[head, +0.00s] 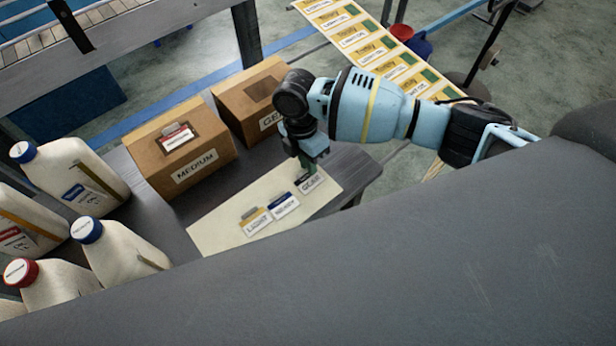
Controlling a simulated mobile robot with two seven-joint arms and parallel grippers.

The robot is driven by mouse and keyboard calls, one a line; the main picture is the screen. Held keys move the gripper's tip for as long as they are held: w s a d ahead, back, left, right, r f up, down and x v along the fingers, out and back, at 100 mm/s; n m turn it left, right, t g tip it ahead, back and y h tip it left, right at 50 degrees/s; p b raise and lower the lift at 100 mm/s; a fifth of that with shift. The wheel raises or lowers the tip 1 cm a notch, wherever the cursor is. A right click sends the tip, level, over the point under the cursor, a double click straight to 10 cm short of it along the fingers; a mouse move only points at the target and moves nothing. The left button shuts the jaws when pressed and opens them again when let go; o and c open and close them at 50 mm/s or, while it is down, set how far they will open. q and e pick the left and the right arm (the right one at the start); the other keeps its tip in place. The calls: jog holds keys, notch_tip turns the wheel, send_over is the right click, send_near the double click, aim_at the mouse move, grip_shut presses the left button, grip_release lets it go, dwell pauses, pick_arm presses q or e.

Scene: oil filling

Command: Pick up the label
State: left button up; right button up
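A pale sheet (222,222) lies on the grey table with a row of label cards on it. The yellow LIGHT label (257,221) and the blue label (284,206) lie flat there. The GEAR label (310,184) is at the right end of the row. My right gripper (307,167) points down at the top edge of the GEAR label. Its fingers are small and dark, and I cannot tell whether they are open or shut on it. My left gripper is not in view.
A MEDIUM box (181,149) with a red label stands at the left, beside a GEAR box (249,99) with an open cutout. Several white oil jugs (84,180) stand at the far left. Beyond the table is a strip of yellow labelled cards (358,38).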

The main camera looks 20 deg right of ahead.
jog(key=shift+c, duration=0.4)
grip_shut()
jog(key=shift+r, duration=0.15)
